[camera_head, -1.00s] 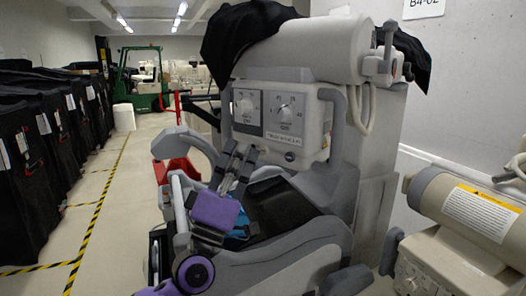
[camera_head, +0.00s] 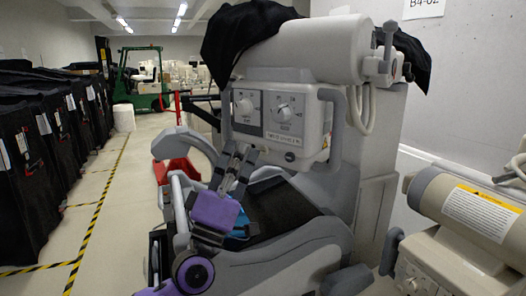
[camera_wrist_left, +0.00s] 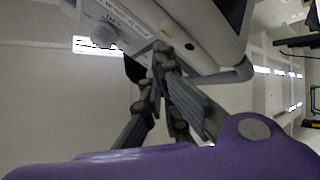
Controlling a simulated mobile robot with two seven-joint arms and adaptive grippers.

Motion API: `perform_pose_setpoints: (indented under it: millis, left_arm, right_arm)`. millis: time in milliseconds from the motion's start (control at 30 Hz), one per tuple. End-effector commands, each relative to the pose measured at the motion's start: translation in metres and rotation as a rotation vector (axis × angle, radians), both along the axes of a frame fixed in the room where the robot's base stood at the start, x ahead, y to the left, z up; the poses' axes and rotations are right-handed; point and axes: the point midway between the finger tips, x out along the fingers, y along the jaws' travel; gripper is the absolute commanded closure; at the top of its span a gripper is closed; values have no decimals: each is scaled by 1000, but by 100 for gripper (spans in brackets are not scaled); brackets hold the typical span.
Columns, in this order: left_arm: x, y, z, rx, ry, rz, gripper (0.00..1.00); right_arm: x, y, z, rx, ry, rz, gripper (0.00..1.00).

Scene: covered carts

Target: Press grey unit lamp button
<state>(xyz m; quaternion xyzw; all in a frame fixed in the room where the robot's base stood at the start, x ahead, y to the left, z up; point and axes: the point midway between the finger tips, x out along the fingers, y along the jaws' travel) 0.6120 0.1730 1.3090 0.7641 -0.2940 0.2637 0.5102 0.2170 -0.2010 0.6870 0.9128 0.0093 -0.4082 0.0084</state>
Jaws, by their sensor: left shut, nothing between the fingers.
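The grey unit (camera_head: 300,74) stands in the middle of the head view, with a panel of two dials (camera_head: 264,108) on its front. Below the dials is a small dark oval (camera_head: 289,156); in the wrist view a dark oval (camera_wrist_left: 189,46) and a pale round button (camera_wrist_left: 168,30) show on the panel's underside edge. I cannot tell for sure which is the lamp button. My left gripper (camera_head: 240,149) is shut and empty, its tips just in front of the panel's lower left part. In the wrist view its fingertips (camera_wrist_left: 162,52) lie close to the pale button; contact cannot be told.
A grey handle (camera_head: 335,125) sticks out at the panel's right side. A beige unit with a warning label (camera_head: 480,213) stands at the right. Black covered carts (camera_head: 40,150) line the left.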

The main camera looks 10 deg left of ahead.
Motion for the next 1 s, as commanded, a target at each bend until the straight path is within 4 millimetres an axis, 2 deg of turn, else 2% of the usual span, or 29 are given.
perform_pose_setpoints:
  millis: [1000]
  left_arm:
    - [9,-5,0,0,0,0,100]
  right_arm:
    - [-1,-4,0,-9,1,7,63]
